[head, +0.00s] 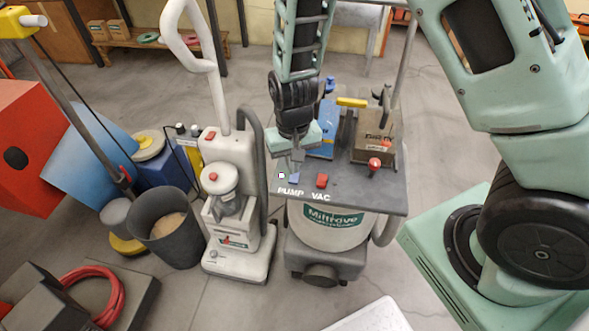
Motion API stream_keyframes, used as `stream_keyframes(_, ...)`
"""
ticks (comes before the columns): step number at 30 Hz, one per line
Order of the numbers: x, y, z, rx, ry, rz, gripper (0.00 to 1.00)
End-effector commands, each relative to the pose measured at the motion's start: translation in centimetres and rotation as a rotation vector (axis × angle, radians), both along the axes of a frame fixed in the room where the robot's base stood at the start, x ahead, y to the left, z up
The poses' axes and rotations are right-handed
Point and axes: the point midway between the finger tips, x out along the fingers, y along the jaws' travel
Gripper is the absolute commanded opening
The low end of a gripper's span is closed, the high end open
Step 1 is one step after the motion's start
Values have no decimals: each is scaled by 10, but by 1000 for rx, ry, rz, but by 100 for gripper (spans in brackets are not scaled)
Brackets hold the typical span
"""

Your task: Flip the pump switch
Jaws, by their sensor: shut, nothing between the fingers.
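The pump switch (294,179) is a small blue rocker on the dark grey top panel (362,200) of the Miltrove machine, just above the white word PUMP. A red switch (322,181) sits to its right, above the word VAC. My gripper (296,165) points down over the panel's left part, with its fingers shut and empty. The fingertips are just above the blue switch in the picture and partly cover its far side. I cannot tell whether they touch it. A small white and purple square (281,175) shows left of the switch.
A red knob (375,164), a brown box (374,135) and a blue box (323,128) stand on the same panel. An upright white machine (232,190) with a tall handle (210,68) stands close on the left. A dark bin (170,228) is further left.

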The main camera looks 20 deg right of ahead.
Motion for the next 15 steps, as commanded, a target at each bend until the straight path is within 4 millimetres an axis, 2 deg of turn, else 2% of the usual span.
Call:
stream_keyframes(1,0,0,8,0,0,0,0)
stream_keyframes(15,0,0,41,0,0,0,0)
